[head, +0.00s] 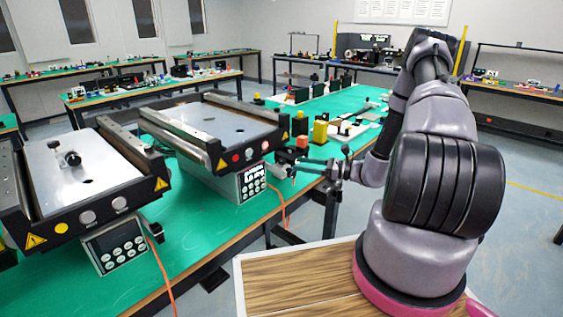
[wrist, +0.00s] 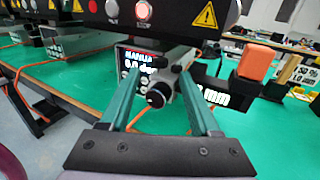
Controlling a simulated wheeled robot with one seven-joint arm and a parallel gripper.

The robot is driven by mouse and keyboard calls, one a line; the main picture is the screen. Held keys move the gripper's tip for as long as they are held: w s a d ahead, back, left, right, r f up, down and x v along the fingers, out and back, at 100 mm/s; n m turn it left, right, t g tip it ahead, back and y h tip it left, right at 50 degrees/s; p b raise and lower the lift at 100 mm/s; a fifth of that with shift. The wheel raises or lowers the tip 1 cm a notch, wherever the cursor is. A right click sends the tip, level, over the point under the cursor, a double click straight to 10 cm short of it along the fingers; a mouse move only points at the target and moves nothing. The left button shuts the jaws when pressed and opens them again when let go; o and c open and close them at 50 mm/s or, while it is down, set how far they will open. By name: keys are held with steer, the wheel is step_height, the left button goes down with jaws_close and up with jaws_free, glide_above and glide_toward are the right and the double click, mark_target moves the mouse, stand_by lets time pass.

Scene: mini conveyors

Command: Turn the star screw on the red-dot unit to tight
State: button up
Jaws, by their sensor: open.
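The red-dot unit (head: 222,124) is the right-hand mini conveyor on the green table, with a red dot (head: 236,158) on its dark end panel. The dot also shows at the top of the wrist view (wrist: 93,6). In the wrist view a round black knob with a pale mark (wrist: 157,95), apparently the star screw, sits on a grey metal block below the panel. My gripper (wrist: 159,76) is open, with one green finger on each side of the knob. I cannot tell whether either finger touches it. In the head view my gripper (head: 285,169) is beside the unit's control box and hides the knob.
A second conveyor with a yellow dot (head: 61,228) stands at the left. The red-dot unit's control box (head: 251,182) hangs close to my gripper. An orange-topped black post (wrist: 255,68) stands close on the right. Orange cables (head: 283,207) hang down. Other items crowd the table farther back.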

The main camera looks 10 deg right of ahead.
mark_target(282, 160)
steer(key=x, duration=0.7)
steer(key=shift+w+a, duration=0.15)
steer(key=shift+a, duration=0.2)
jaws_close()
